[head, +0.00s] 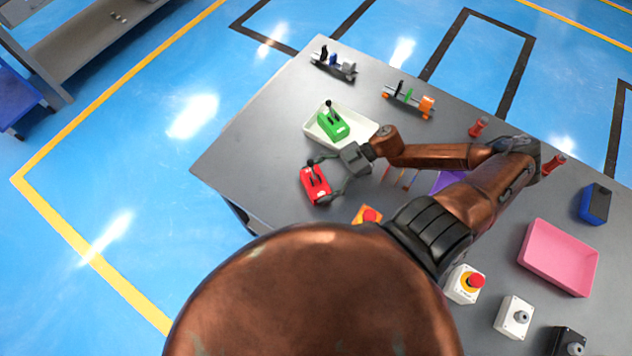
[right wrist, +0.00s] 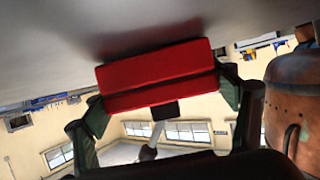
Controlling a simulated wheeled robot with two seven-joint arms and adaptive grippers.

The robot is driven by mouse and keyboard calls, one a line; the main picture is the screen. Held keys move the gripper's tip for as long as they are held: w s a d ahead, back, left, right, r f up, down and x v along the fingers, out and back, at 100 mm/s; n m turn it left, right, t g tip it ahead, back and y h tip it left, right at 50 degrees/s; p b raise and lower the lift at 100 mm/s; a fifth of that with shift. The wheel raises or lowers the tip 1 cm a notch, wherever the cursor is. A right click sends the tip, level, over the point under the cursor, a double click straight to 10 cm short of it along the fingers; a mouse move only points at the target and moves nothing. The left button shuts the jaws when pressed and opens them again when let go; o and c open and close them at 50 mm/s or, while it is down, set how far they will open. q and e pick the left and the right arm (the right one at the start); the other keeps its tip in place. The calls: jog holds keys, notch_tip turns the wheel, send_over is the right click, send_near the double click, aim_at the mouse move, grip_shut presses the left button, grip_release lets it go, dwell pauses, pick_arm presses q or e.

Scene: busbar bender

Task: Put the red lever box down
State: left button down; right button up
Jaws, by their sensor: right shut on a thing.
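The red lever box (head: 315,184) is at the left part of the grey table, with its dark lever on top. My right gripper (head: 320,181) reaches in from the right with one finger on each side of the box, shut on it. In the right wrist view the red box (right wrist: 160,75) spans between the two dark fingers, close to the grey table surface. I cannot tell whether it touches the table. My left gripper is not in view.
A white tray (head: 362,139) holding a green lever box (head: 332,124) stands just behind the red box. An orange box with a red button (head: 368,215) is in front to the right. A pink tray (head: 558,258) is at the right. The table's left corner (head: 225,160) is clear.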

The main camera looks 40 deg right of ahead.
jog(key=shift+f, duration=0.15)
jog(key=o, duration=1.5)
jog(key=shift+s+d+r, duration=0.1)
jog(key=shift+d+r, duration=0.15)
jog(key=shift+d, duration=0.05)
jog(key=v, duration=1.1)
jog(key=shift+d+p, duration=0.25)
jog(key=shift+p, duration=0.15)
